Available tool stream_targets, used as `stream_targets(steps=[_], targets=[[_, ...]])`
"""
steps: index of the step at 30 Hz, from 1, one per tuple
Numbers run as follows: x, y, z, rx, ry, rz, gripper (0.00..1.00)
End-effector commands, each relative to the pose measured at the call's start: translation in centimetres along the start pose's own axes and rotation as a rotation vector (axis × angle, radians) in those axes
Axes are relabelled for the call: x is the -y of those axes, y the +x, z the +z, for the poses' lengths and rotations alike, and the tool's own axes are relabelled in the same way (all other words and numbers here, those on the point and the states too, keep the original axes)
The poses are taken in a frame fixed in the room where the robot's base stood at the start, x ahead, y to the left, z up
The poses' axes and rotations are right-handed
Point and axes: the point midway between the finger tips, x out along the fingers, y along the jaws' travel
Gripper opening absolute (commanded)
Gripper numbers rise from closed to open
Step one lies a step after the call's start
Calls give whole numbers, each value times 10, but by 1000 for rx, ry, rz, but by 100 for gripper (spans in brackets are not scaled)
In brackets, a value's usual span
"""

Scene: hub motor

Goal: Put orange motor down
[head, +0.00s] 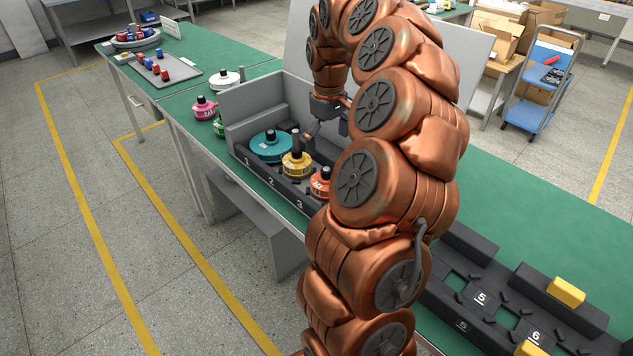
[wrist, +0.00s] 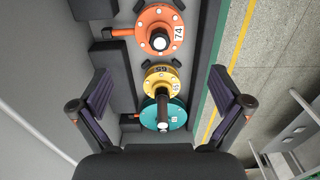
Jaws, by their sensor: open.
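The orange motor (head: 321,182) sits in the dark fixture at the place marked 3, partly hidden by my arm in the head view. It also shows in the wrist view (wrist: 158,32), marked 74, near the top between two small dark blocks. The yellow motor (head: 296,166) and the teal motor (head: 270,147) sit beside it in the same fixture. My gripper (wrist: 161,98) is open, its two fingers wide apart with nothing between the pads. It is above the fixture, and the orange motor lies beyond its fingertips in the wrist view.
The fixture (head: 245,160) has a grey back wall. Pink (head: 205,109) and white (head: 226,79) motors stand on the green table to its left. Another dark fixture (head: 480,285), marked 5 and 6, with yellow blocks (head: 566,292), lies at the right.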

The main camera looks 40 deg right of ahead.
Motion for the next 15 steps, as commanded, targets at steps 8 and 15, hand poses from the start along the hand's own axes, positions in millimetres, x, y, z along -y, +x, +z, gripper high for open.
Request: stream_targets(steps=[8, 15], targets=[[36, -10, -4, -8, -48, -4, 100], [150, -28, 14, -9, -162, -18, 100]])
